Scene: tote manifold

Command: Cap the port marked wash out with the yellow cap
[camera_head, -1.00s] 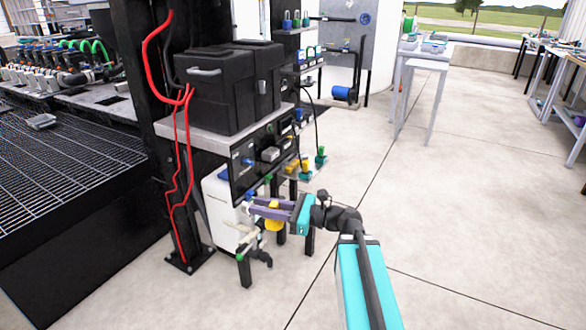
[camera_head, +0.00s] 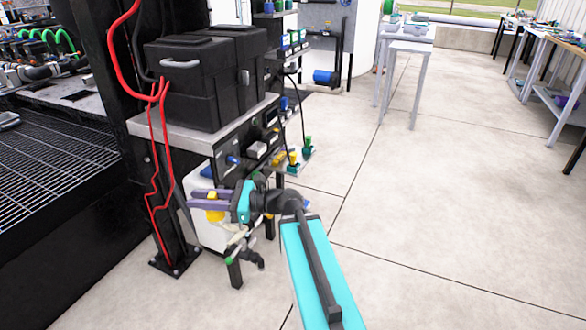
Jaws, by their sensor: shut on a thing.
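My gripper (camera_head: 196,200) has purple fingers and a teal body. It is shut on the yellow cap (camera_head: 214,215), which shows between and below the fingers. I cannot read any port label, so the wash out port cannot be picked out. My fingers and wrist hide part of the pipework.
A bench (camera_head: 195,137) carries black cases (camera_head: 205,85), with a dark fitting panel (camera_head: 250,142) below. A black post (camera_head: 150,130) with red hoses stands at left. A small shelf at the panel's right holds yellow and green fittings (camera_head: 308,145). Open floor lies right.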

